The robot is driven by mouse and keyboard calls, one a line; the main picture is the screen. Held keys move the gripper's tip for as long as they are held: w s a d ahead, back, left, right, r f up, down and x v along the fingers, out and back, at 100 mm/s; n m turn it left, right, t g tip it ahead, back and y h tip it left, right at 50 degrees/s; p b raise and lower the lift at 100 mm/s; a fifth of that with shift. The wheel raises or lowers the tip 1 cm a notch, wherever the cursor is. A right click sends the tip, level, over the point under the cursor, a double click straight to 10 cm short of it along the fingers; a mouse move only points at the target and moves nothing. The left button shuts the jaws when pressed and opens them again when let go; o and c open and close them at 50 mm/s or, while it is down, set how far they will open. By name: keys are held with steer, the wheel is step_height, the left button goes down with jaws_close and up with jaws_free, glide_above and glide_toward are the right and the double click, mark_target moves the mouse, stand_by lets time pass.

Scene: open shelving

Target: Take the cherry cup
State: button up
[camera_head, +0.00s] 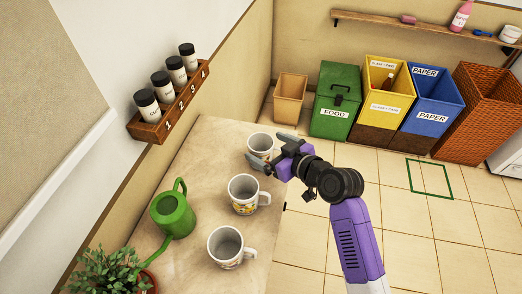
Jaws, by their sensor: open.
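Three whitish mugs stand upright on the table. The far mug (257,143) is beside my gripper, which partly covers it. The middle mug (240,187) has a yellow and reddish print low on its side and a handle on the right. The near mug (225,243) has a small print too fine to read and a handle on the right. I cannot tell which one bears cherries. My gripper (270,150) is open, with its fingers spread at the far mug's right side. I cannot tell if they touch it.
A green watering can (173,214) and a potted plant (105,272) stand on the table (205,150) left of the mugs. A wall rack (172,112) holds several jars. Green (336,98), yellow (386,95) and blue (432,95) bins line the back wall.

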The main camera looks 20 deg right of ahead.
mark_target(254, 141)
steer(key=shift+p+x, duration=0.35)
steer(key=shift+x, duration=1.55)
steer(key=shift+a+r, duration=0.1)
steer(key=shift+a, duration=0.1)
steer(key=shift+c, duration=0.2)
steer(key=c, duration=1.7)
steer(key=shift+o, duration=0.2)
steer(key=shift+r, duration=0.1)
